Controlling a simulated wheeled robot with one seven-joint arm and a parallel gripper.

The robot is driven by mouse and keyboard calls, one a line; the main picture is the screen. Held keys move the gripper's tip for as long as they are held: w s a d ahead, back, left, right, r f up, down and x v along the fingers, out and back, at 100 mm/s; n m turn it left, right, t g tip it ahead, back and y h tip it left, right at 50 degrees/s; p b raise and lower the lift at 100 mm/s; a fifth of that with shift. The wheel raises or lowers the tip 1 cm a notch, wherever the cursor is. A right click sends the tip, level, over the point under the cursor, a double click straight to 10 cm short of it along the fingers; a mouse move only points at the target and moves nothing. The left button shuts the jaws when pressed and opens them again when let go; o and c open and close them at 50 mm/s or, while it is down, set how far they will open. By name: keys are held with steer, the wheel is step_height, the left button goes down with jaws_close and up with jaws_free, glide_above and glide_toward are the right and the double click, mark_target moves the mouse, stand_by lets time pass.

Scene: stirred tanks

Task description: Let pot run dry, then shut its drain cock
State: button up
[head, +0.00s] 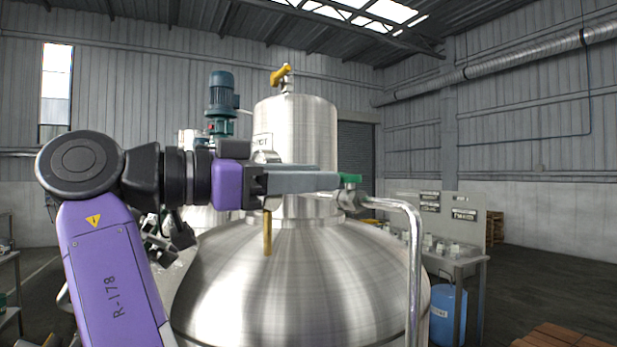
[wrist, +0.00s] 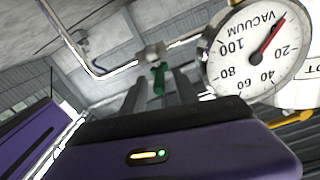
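The pot (head: 295,125) is a brushed steel cylinder above the large domed steel vessel (head: 300,280); its label is partly hidden by my arm. A yellow lever (head: 282,74) sits on top of it, slanting. Another yellow lever (head: 268,232) hangs straight down below my gripper. A green handle (head: 350,180) sits at the bent steel pipe (head: 414,260). My gripper (head: 335,181) reaches right to the green handle. In the wrist view the green handle (wrist: 158,80) shows between the finger ends, with gaps on both sides. The liquid inside is not visible. I cannot tell which lever is the drain cock.
A vacuum gauge (wrist: 262,48) is close beside my gripper; its red needle points below 20. A blue motor (head: 221,95) stands behind. A steel bench (head: 470,262) with labelled panels and a blue drum (head: 448,312) are at right. Open floor lies beyond.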

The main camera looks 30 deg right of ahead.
steer(key=a+b, duration=0.2)
steer(key=a, duration=0.5)
steer(key=shift+a, duration=0.4)
steer(key=shift+s, duration=0.1)
steer(key=s+r+b, duration=0.2)
steer(key=s+b, duration=0.1)
steer(key=s, duration=0.2)
steer(key=shift+s+a, duration=0.25)
steer(key=shift+s, duration=0.1)
stand_by(0.6)
stand_by(0.4)
